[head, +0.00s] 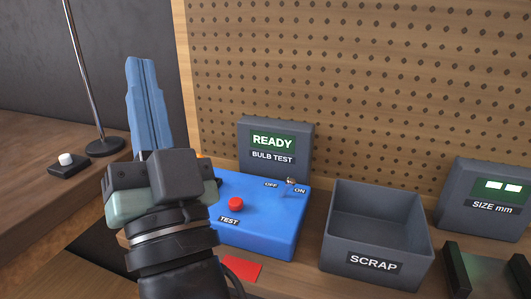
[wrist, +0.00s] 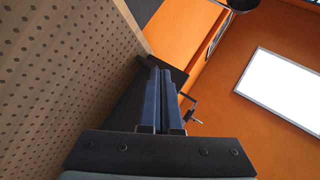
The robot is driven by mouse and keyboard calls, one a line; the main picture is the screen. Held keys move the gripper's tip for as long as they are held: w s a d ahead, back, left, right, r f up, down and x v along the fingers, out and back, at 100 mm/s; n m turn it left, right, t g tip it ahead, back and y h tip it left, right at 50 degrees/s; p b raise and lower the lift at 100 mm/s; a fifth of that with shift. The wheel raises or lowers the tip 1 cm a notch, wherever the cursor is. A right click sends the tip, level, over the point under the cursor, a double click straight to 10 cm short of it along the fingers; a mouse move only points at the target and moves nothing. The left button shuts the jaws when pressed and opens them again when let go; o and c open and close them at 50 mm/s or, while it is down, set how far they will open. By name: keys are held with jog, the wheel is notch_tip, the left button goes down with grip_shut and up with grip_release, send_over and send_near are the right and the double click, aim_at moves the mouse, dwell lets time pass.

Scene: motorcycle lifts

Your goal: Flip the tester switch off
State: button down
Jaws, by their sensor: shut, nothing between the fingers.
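The blue bulb tester box (head: 270,232) sits on the bench, with a red TEST button (head: 235,204) on its top. Its small toggle switch (head: 290,183) stands at the back right of the box top, between the OFF and ON labels. It appears to lean toward ON, but it is small. A grey display behind the box (head: 304,139) reads READY, BULB TEST. My gripper (head: 141,62) points upward, left of the tester and well apart from the switch. Its blue fingers are shut and empty, and also show in the wrist view (wrist: 162,72). My wrist hides the box's left part.
A grey SCRAP bin (head: 420,255) stands right of the tester. A SIZE mm display (head: 488,190) is at the far right. A pegboard (head: 370,80) rises behind the bench. A metal stand (head: 103,140) and a white button on a black block (head: 70,164) are at left.

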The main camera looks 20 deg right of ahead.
jog(key=w+d+f+m+g+h+p, duration=0.35)
jog(key=d+f+m+h+p, duration=0.55)
jog(key=m+p, duration=0.85)
jog(key=s+d+f+m+g+h+p, duration=0.1)
jog(key=s+f+m+g+h+p, duration=0.1)
jog(key=s+f+m+g, duration=0.1)
jog(key=s+d+f+m+g+h+p, duration=0.2)
jog(key=s+f+m, duration=0.1)
jog(key=s+f, duration=0.1)
jog(key=s+d+f+m+g+h+p, duration=0.2)
jog(key=s+f+m+g+p, duration=0.1)
jog(key=f+m, duration=0.1)
jog(key=shift+s+f+g, duration=0.25)
jog(key=shift+f+g, duration=0.1)
jog(key=shift+f, duration=0.45)
jog(key=shift+w, duration=0.1)
